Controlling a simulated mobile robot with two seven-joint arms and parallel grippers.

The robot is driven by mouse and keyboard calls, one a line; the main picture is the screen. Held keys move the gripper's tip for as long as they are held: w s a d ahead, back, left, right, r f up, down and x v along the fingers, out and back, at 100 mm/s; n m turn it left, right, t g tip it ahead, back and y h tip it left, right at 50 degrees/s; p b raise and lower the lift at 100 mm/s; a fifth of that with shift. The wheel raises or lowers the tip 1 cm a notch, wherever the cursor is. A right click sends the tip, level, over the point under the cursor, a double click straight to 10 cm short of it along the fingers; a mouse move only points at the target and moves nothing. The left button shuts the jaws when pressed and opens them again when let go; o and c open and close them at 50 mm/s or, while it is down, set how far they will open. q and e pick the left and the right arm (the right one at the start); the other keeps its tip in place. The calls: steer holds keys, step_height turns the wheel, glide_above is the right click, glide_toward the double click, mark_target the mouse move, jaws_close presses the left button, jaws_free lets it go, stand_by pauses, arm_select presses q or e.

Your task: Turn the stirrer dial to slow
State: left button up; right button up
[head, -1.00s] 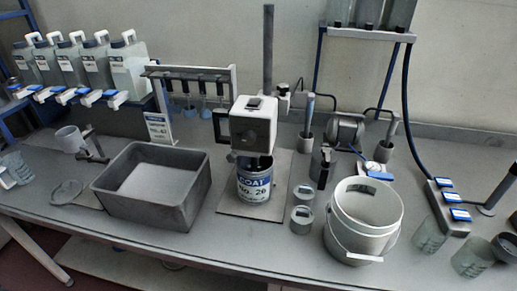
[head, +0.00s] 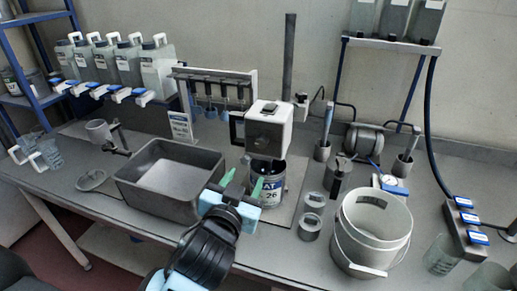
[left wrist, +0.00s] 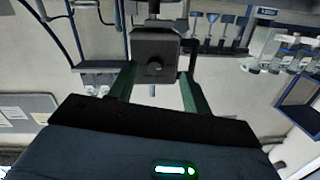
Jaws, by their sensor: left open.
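The stirrer's white-topped motor head (head: 268,132) sits on an upright post above a can labelled COAT (head: 269,190). In the left wrist view, its dark front face (left wrist: 146,47) carries a small round dial (left wrist: 155,68). The dial's setting cannot be read. My left gripper (head: 243,182) is in front of and below the head in the head view, with its green fingers apart and empty. In the left wrist view the left gripper (left wrist: 157,76) shows one finger on each side of the dial, apparently short of it. My right gripper is not in view.
A grey tray (head: 135,192) stands left of the can. A white bucket (head: 342,238) and small tins (head: 310,228) stand to the right. A rack with hanging tools (head: 214,77) is behind. My left forearm crosses the bench's front edge.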

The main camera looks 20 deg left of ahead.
mark_target(261, 144)
arm_select(q)
steer(key=shift+t, duration=0.5)
steer(key=shift+w+d+r+p, duration=0.1)
steer(key=shift+w+r, duration=0.4)
steer(key=shift+w, duration=0.95)
steer(key=shift+w+d+r+p, duration=0.15)
steer(key=shift+w+r, duration=0.3)
steer(key=shift+w, duration=0.95)
steer(key=shift+w+d+r+p, duration=0.1)
steer(key=shift+w+r, duration=0.4)
steer(key=shift+w, duration=0.95)
steer(key=shift+c, duration=0.4)
steer(key=c, duration=0.9)
steer(key=shift+m, duration=0.5)
steer(key=m, duration=1.1)
steer(key=shift+h, duration=0.3)
steer(key=shift+m+t, duration=0.3)
